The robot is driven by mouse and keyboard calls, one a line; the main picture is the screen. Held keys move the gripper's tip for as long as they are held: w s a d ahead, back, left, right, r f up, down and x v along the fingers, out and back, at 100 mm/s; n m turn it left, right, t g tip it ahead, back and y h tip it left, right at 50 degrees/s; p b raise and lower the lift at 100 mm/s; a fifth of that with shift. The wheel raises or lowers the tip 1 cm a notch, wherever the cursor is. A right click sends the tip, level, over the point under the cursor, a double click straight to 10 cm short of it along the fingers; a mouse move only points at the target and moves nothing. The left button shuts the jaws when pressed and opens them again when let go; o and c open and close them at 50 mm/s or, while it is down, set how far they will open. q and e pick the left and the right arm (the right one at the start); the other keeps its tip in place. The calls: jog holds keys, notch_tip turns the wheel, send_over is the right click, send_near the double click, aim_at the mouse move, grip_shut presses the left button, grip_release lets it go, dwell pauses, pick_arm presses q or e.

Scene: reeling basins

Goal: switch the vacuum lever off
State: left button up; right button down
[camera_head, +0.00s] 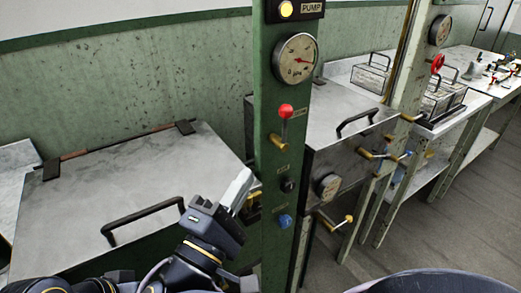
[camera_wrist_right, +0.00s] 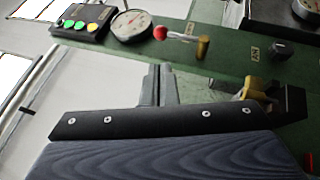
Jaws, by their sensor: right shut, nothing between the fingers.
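The vacuum lever has a red ball knob (camera_head: 286,111), a short pale rod and a brass pivot (camera_head: 277,140). It is mounted on the green post (camera_head: 268,70) below the round gauge, and its knob points up. In the right wrist view the red knob (camera_wrist_right: 160,33) lies ahead of the fingers, with the brass pivot (camera_wrist_right: 203,47) to its right. My right gripper (camera_head: 240,188) is shut and empty, left of the post and lower than the lever, apart from it. It also shows in the right wrist view (camera_wrist_right: 157,85). My left gripper is not in view.
A gauge (camera_head: 296,58) and a pump box (camera_head: 295,9) with a lit yellow lamp are above the lever. A black knob (camera_head: 288,184) and a blue knob (camera_head: 284,221) are below it. A lidded basin (camera_head: 150,170) with a black handle stands left.

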aim_at(291, 115)
jog(key=p+x, duration=0.2)
jog(key=x, duration=1.1)
jog(key=shift+w+d, duration=0.1)
jog(key=shift+d, duration=0.05)
jog(key=shift+d+r+g, duration=0.1)
jog(key=shift+g, duration=0.2)
jog(key=shift+w+d+r+m+g+y+p, duration=0.15)
jog(key=shift+w+d+r+m+g+y, duration=0.1)
jog(key=shift+w+d+m+g, duration=0.3)
jog(key=shift+w+d+r+m+g+y+p, duration=0.15)
jog(key=shift+w+d+r+m+g, duration=0.2)
jog(key=shift+m+g, duration=0.3)
jog(key=w+d+f+m+g+y+p, duration=0.4)
jog(key=d+g+y, duration=0.3)
jog(key=g, duration=0.2)
jog(key=shift+w+f+y+p, duration=0.3)
jog(key=shift+w+f+p, duration=0.1)
jog(key=shift+p, duration=0.15)
jog(key=shift+s+f, duration=0.1)
jog(key=shift+f, duration=0.1)
